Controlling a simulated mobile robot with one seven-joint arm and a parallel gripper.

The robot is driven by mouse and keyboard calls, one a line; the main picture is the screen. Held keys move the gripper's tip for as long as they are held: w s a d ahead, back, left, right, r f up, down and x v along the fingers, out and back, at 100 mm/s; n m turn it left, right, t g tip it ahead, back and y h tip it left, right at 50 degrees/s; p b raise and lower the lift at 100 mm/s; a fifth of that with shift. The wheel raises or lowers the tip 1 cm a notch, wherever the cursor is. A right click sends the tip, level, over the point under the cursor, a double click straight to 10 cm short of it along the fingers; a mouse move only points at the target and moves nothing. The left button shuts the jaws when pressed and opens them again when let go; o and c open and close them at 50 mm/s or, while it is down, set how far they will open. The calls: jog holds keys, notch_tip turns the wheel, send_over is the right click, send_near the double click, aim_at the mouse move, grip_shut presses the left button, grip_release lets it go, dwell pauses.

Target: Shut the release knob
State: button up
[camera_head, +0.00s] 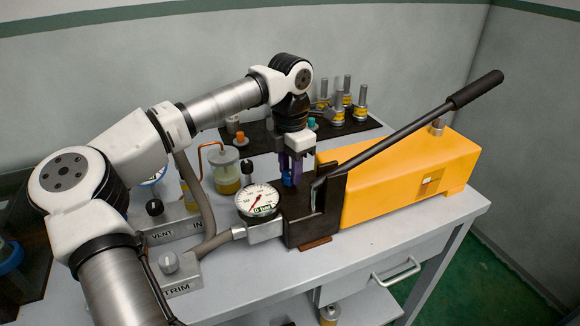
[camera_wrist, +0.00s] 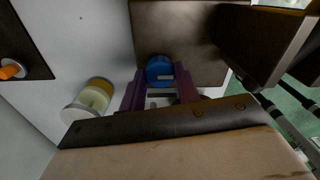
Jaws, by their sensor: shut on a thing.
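The release knob looks to be the blue round knob on the dark pump block. It shows in the wrist view (camera_wrist: 160,70) with a pale mark on its face, and as a sliver in the head view (camera_head: 287,181). My gripper (camera_head: 290,170) points down at the block with purple fingers. In the wrist view my gripper (camera_wrist: 159,88) has one finger on each side of the knob and is shut on it. The dark block (camera_head: 298,228) joins a yellow tank (camera_head: 410,175). The fingers hide much of the knob in the head view.
A long black lever (camera_head: 415,122) rises rightward from the block, close to my gripper. A dial gauge (camera_head: 258,201) stands left of the block. VENT (camera_head: 155,208) and TRIM (camera_head: 170,262) knobs sit farther left. Several metal fittings (camera_head: 338,105) stand on a black mat behind.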

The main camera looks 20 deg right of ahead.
jog(key=o, duration=1)
jog(key=shift+r, duration=0.1)
notch_tip(320, 180, up, 14)
jog(key=shift+f+b, duration=0.15)
jog(key=shift+b, duration=0.5)
jog(key=shift+f, duration=0.1)
